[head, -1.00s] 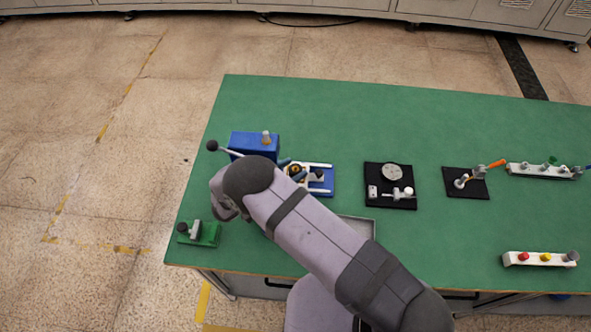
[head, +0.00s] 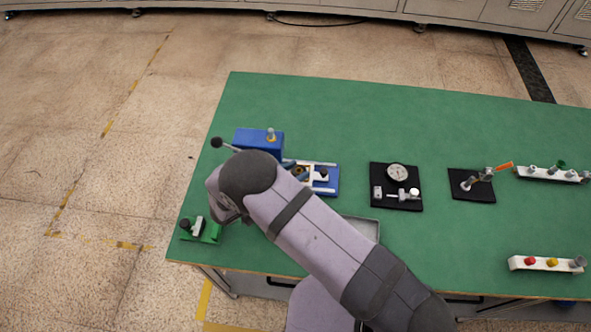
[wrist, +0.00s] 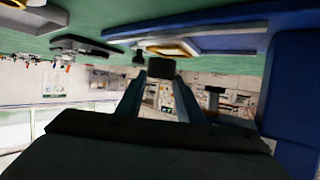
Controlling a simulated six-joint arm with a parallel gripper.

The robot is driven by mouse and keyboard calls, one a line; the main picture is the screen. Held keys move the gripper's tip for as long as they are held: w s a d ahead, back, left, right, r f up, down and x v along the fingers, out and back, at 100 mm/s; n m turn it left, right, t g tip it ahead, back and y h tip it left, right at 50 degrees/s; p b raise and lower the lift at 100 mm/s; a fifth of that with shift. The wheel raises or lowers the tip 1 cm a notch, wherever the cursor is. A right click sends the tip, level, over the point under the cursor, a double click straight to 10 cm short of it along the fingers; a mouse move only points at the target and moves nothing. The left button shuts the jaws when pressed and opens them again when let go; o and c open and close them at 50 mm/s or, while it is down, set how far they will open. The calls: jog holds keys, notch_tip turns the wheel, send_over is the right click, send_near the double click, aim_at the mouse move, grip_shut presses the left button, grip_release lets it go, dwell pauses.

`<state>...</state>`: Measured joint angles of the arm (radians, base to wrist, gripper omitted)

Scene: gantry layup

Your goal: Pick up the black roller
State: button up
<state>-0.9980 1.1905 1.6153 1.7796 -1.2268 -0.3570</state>
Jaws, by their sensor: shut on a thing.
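In the wrist view, which looks upside down, my gripper (wrist: 161,72) reaches out with its two blue-grey fingers. It is shut on a dark block-like piece at the fingertips, which I take to be the black roller (wrist: 162,66). The piece is near the blue-and-white fixture with a gold part (wrist: 172,49). In the head view my arm hides most of the gripper. The fixture (head: 331,186) shows just right of the arm, with a small black part (head: 321,175) on it. I cannot tell whether the held piece still touches the fixture.
A blue block (head: 258,141) with a black-knobbed lever stands behind the arm. A green fixture (head: 207,232) is at the left edge, and a grey tray (head: 369,228) is partly hidden by the arm. A black gauge plate (head: 397,196) lies to the right. The table's back is clear.

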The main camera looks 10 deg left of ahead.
jog(key=s+r+b, duration=0.3)
jog(key=s+r, duration=0.3)
jog(key=s, duration=0.5)
jog(key=shift+s, duration=0.3)
jog(key=s+d+h+p, duration=0.1)
jog(key=s+d+p, duration=0.3)
jog(key=d+p, duration=0.75)
jog(key=shift+m+g, duration=0.3)
jog(key=shift+m, duration=0.1)
jog(key=f+b, duration=0.2)
jog(key=b, duration=0.1)
jog(key=d+f+b, duration=0.1)
jog(key=f+b, duration=0.1)
jog(key=d+f+b, duration=0.1)
jog(key=f+b, duration=0.1)
jog(key=b, duration=0.1)
jog(key=shift+w+d+f+b, duration=0.1)
jog(key=shift+b, duration=0.2)
notch_tip(320, 180, down, 4)
jog(key=b, duration=0.3)
jog(key=shift+b, duration=0.3)
